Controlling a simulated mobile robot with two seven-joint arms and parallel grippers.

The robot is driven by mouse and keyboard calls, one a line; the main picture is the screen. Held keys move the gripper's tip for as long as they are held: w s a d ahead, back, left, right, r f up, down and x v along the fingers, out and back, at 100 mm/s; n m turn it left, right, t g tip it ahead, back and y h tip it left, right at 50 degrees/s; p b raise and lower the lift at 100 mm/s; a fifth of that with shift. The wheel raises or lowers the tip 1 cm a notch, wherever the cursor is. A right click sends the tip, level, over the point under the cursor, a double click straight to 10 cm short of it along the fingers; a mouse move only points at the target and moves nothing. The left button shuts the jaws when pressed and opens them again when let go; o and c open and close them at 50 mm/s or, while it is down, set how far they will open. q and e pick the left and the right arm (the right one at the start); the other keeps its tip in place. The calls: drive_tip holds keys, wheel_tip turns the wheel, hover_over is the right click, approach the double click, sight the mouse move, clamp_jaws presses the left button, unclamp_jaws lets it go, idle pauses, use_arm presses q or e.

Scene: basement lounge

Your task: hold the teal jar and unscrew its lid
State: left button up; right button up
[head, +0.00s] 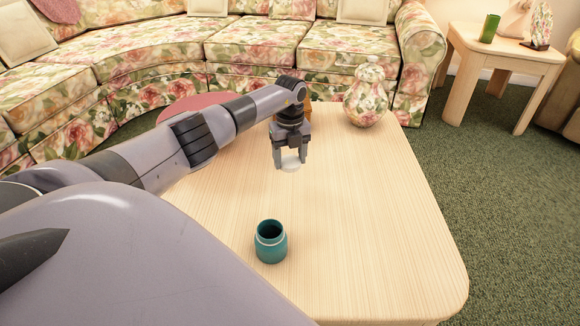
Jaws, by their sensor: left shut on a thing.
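The teal jar (271,243) stands upright and open-topped on the light wooden table, toward its near side. Its dark inside shows, and no lid is on it. My left gripper (290,163) is above the table, farther back than the jar and apart from it. It points down and is shut on a pale, whitish round lid (291,165). The fingers cover the sides of the lid. My right gripper is not in view.
A floral lidded vase (367,95) stands at the table's back right. An orange-brown object (306,106) is partly hidden behind my left wrist. The wooden table (390,235) is clear on the right. A floral sofa (300,50) curves behind it.

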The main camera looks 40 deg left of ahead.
sight(290, 183)
use_arm(q)
wheel_tip(290, 183, down, 2)
wheel_tip(290, 183, down, 4)
drive_tip(key=shift+r+b, duration=0.2)
drive_tip(key=shift+b, duration=1)
drive_tip(key=shift+f, duration=0.3)
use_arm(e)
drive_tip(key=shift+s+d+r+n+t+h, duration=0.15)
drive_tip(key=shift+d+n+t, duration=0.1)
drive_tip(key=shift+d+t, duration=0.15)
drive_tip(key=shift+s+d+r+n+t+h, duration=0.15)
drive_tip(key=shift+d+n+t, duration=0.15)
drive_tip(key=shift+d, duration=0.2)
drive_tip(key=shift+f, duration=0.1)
use_arm(q)
drive_tip(key=shift+f, duration=0.15)
drive_tip(key=o, duration=1.2)
